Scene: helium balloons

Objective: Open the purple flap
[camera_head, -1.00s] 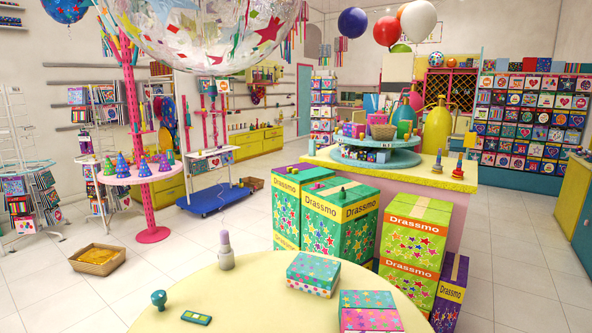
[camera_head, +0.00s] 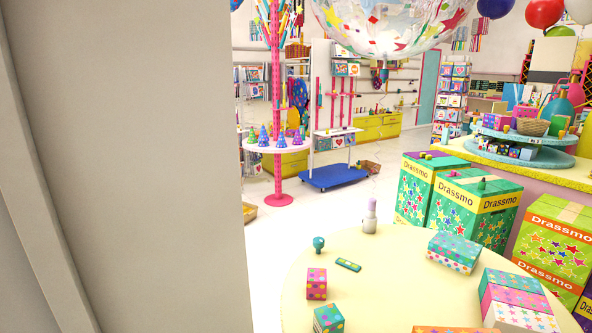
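Several "Drassmo" boxes stand right of the round table. The rear green box (camera_head: 414,195) has a purple patch (camera_head: 428,157) on its top, which may be a flap; at this size I cannot tell whether it is raised. The green box in front of it (camera_head: 468,217) shows green on top. A purple box (camera_head: 586,313) is cut off at the lower right edge, its top mostly out of view. My gripper is not in view.
A large grey upright surface (camera_head: 125,170) blocks the left side. The pale yellow round table (camera_head: 385,280) holds small patterned boxes. A clear balloon (camera_head: 390,25) hangs above. Open floor lies around the blue trolley (camera_head: 333,177).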

